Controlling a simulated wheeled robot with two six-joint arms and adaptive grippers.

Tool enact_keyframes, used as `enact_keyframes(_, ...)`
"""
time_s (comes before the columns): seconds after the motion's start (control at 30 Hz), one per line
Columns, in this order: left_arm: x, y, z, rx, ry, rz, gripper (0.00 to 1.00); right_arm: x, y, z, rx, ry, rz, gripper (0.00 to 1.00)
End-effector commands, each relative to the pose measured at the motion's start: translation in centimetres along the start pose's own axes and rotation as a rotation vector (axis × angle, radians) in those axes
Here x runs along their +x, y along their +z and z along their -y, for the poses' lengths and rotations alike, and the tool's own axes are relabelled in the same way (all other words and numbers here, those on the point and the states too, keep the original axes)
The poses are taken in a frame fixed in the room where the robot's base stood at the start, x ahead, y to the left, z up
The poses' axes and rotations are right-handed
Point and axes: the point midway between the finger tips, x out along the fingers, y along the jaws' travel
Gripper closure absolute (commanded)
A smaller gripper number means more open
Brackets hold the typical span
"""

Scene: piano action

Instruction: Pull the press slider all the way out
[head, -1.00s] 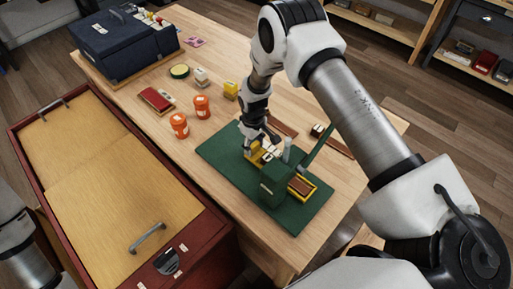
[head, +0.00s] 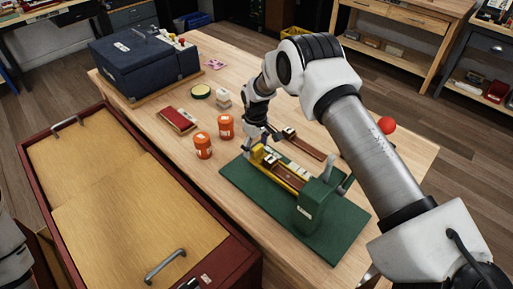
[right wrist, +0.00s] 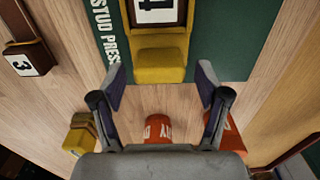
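The press slider (head: 286,180) is a long yellow tray sticking out of the green stud press (head: 312,205) toward the upper left in the head view. Pale pieces sit in it. My right gripper (head: 258,140) is at its outer end. In the right wrist view, the slider's yellow end block (right wrist: 160,66) lies just ahead, between the lines of my right gripper's two spread fingers (right wrist: 161,84), with a gap on each side. The gripper is open and empty. My left gripper is out of view; only part of its arm shows at the lower left.
The press stands on a green mat (head: 335,240). Two orange jars (head: 203,146) stand left of the slider. A dark wooden rail (head: 304,146) lies behind it. A red knob (head: 387,125) shows beyond my right arm. A blue case (head: 145,62) stands at the far left.

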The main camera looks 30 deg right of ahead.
Motion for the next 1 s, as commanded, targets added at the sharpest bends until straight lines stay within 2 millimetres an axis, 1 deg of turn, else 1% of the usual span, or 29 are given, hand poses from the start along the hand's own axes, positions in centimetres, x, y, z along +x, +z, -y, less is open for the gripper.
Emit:
enact_keyframes(0.17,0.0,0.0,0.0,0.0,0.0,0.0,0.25,0.1,0.1,0.0,0.0,-0.001,0.002,0.25)
enact_keyframes(0.27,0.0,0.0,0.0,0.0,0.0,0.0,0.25,-0.3,0.1,0.0,0.0,-0.001,0.002,0.25)
enact_keyframes(0.37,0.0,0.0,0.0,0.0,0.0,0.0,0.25,-1.7,0.0,0.0,-0.001,0.0,-0.001,0.25)
enact_keyframes(0.47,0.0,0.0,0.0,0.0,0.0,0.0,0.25,-4.0,-0.1,0.0,-0.001,0.001,-0.001,0.25)
enact_keyframes(0.6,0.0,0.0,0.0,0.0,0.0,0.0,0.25,-7.7,-0.1,0.1,-0.001,0.001,-0.001,0.25)
enact_keyframes(0.7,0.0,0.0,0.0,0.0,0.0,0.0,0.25,-9.9,-0.1,0.1,-0.001,0.001,-0.001,0.25)
enact_keyframes(0.83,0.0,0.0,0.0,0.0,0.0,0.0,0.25,-11.6,-0.1,0.1,-0.001,0.0,0.001,0.25)
enact_keyframes(1.0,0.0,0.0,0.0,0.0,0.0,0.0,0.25,-11.9,-0.1,0.1,-0.001,0.0,0.003,0.25)
